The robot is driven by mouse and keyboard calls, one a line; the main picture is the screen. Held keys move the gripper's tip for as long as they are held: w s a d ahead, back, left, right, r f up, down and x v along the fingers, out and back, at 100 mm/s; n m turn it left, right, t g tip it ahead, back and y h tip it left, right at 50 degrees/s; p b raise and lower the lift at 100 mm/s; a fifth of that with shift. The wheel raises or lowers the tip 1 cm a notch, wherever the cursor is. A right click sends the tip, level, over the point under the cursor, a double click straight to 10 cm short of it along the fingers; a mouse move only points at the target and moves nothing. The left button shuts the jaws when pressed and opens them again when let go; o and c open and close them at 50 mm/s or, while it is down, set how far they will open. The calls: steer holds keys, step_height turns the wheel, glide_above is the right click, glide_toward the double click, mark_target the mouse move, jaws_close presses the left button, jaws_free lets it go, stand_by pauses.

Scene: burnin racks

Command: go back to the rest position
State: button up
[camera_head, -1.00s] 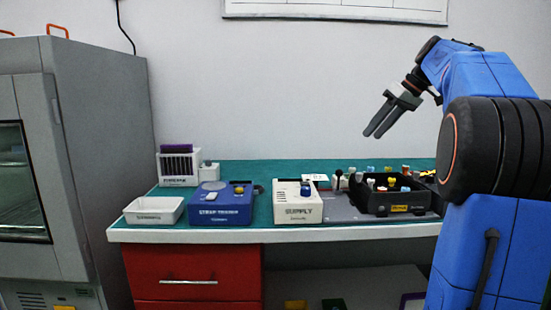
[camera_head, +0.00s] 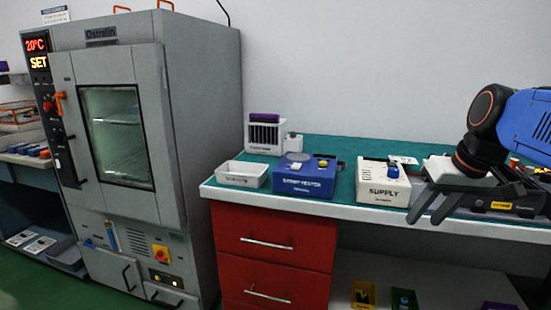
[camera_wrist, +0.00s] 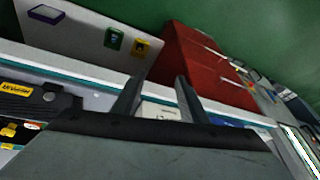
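My gripper (camera_head: 426,208) hangs at the right of the head view, in front of the bench's front edge and the black bin. Its two dark fingers are apart with nothing held between them. In the wrist view the fingertips (camera_wrist: 156,88) also stand apart, pointing across the bench edge. My blue arm comes in from the right and hides part of the bench top there.
The bench (camera_head: 345,213) carries a white tray (camera_head: 242,181), a blue tester (camera_head: 304,184), a white supply box (camera_head: 383,191) and a black bin (camera_head: 499,206). A grey oven (camera_head: 188,130) stands left. Red drawers (camera_head: 270,225) are below. The wall space above is clear.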

steer(key=s+a+f+h, duration=0.1)
steer(key=s+a+f, duration=0.3)
steer(key=s+f, duration=0.9)
step_height(320, 180, down, 3)
steer(key=shift+f+t, duration=0.15)
steer(key=shift+t, duration=0.15)
